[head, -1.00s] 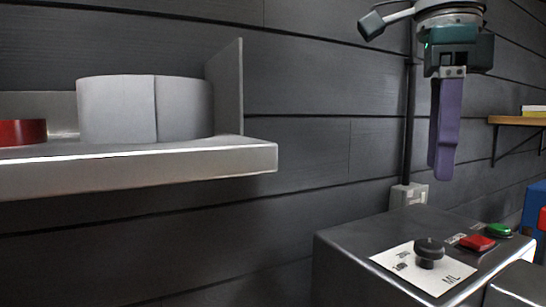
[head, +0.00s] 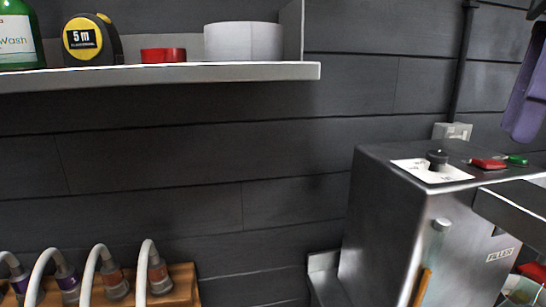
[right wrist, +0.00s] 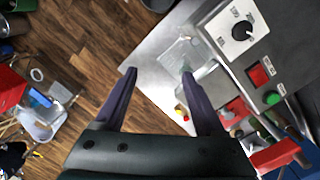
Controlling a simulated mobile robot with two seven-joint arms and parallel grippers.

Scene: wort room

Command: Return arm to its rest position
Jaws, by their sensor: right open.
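My right gripper (right wrist: 158,84) shows in the right wrist view with its two purple fingers spread apart and nothing between them. In the head view only the purple fingers of my right gripper (head: 525,100) show, at the upper right edge, above and right of the metal filling machine (head: 395,225). The machine's control panel has a black knob (right wrist: 243,32), a red button (right wrist: 260,74) and a green button (right wrist: 273,97), beside the right finger in the right wrist view. My left gripper is not in view.
A wall shelf (head: 200,72) holds a green bottle (head: 18,40), a yellow tape measure (head: 90,40), a red roll (head: 163,55) and a white roll (head: 244,42). Several hoses with fittings (head: 157,272) sit on a wooden rack at lower left. The dark wall between is clear.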

